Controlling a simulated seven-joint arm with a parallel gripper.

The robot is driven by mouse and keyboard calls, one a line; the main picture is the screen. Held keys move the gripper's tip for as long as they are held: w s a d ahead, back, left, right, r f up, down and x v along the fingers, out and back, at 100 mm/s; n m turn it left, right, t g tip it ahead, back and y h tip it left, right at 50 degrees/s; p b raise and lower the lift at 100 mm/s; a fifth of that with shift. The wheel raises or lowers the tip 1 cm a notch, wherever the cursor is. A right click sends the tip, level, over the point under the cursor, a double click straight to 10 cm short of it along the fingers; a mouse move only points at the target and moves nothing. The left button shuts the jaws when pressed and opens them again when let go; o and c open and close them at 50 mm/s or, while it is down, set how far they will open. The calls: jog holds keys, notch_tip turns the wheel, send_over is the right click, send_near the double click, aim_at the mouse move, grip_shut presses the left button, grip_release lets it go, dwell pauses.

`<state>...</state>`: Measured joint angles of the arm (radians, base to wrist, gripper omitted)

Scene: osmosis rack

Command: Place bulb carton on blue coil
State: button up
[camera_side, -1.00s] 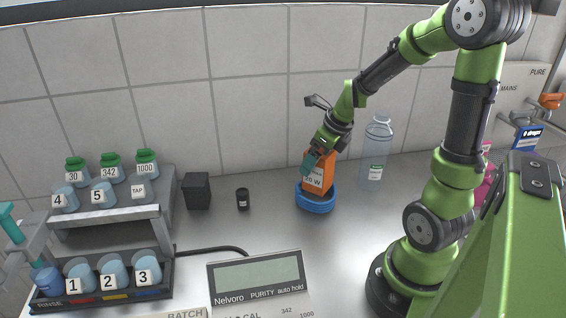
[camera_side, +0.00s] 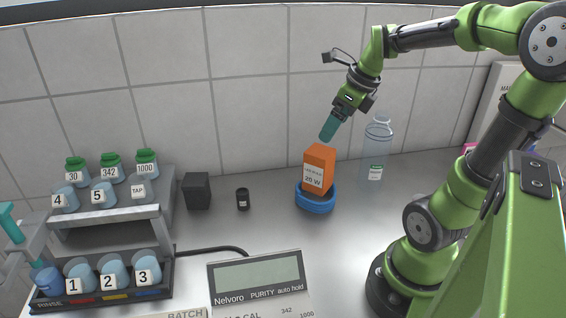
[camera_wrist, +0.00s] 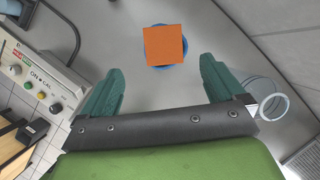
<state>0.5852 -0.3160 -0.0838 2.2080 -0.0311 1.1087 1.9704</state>
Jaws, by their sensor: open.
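The orange bulb carton (camera_side: 320,167) with a white "20 W" label stands upright on the blue coil (camera_side: 317,204), which lies on the bench. In the wrist view the carton's orange top (camera_wrist: 164,45) covers most of the coil, and a blue rim (camera_wrist: 152,61) shows around it. My gripper (camera_side: 328,130) is above the carton and apart from it. In the wrist view my gripper (camera_wrist: 158,80) has its two green fingers wide apart with nothing between them.
A clear bottle (camera_side: 376,155) stands right of the coil. A small black jar (camera_side: 243,199) and a dark box (camera_side: 197,191) stand to the left. A purity meter (camera_side: 258,280) is in front. A rack (camera_side: 105,215) of numbered containers is at far left.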

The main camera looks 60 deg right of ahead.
jog(key=s+a+n+t+y, duration=0.1)
jog(key=a+n, duration=0.8)
jog(key=n, duration=0.6)
jog(key=s+a+r+n+t+y, duration=0.1)
jog(key=a+n, duration=0.8)
jog(key=n, duration=0.7)
jog(key=shift+t, duration=0.3)
